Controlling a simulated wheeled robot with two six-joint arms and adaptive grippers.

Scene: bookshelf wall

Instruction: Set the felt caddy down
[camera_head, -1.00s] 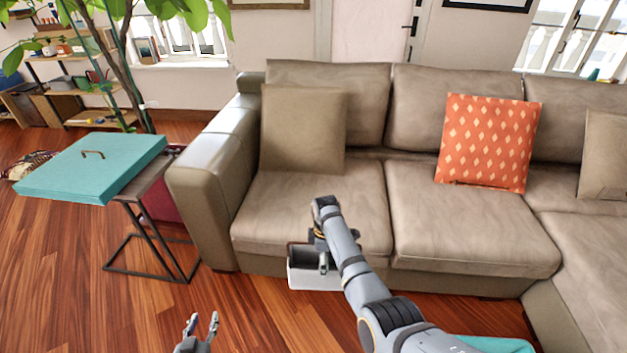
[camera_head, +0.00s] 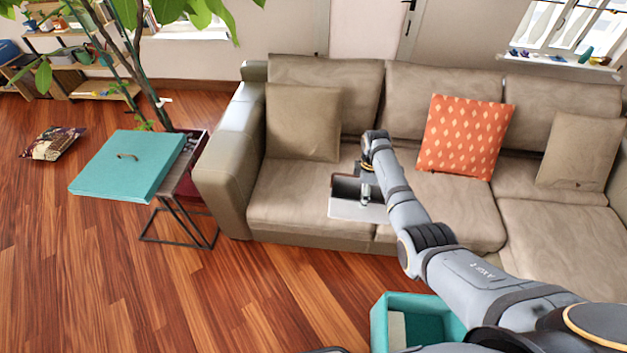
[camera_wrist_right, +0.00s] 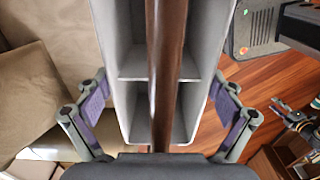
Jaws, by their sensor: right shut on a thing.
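The felt caddy (camera_head: 345,209) is a light grey open box with a brown bar handle, seen in the head view in front of the sofa's seat edge. My right gripper (camera_head: 366,194) is shut on its handle and holds it roughly level. In the right wrist view the caddy (camera_wrist_right: 208,45) shows grey walls and an empty-looking divided inside, with the brown handle (camera_wrist_right: 165,70) running between the fingers of my right gripper (camera_wrist_right: 160,110). The caddy's underside is hidden, so its height cannot be told. My left gripper is out of view.
The sofa (camera_head: 300,205) with an orange cushion (camera_head: 464,137) spans the back. A side table (camera_head: 172,200) bears a teal lid (camera_head: 125,165) at left. An open teal box (camera_head: 383,322) stands low at right, partly behind my arm. The wooden floor (camera_head: 230,300) at front left is clear.

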